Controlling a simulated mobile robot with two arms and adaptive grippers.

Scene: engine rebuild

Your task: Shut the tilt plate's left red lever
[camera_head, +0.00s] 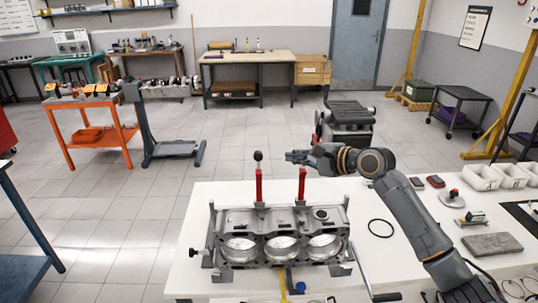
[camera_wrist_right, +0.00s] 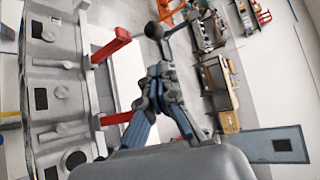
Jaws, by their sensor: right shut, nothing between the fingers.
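The left red lever (camera_head: 259,186) stands upright at the back edge of the tilt plate, behind a grey engine block (camera_head: 232,222). A black ball knob (camera_head: 258,156) shows just above it. The right red lever (camera_head: 302,185) also stands upright. My right gripper (camera_head: 290,157) is shut and empty, pointing left just above the right lever and apart from the left one. In the right wrist view the left lever (camera_wrist_right: 112,46) is beyond the shut fingers (camera_wrist_right: 154,76), and the right lever (camera_wrist_right: 116,118) is beside them. My left gripper is out of view.
The block's fixture stands on a white table (camera_head: 395,262). A black ring (camera_head: 380,228), a grey slab (camera_head: 492,244) and white bins (camera_head: 483,177) lie to the right. Free floor lies behind the table, with an orange cart (camera_head: 112,135) further off.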

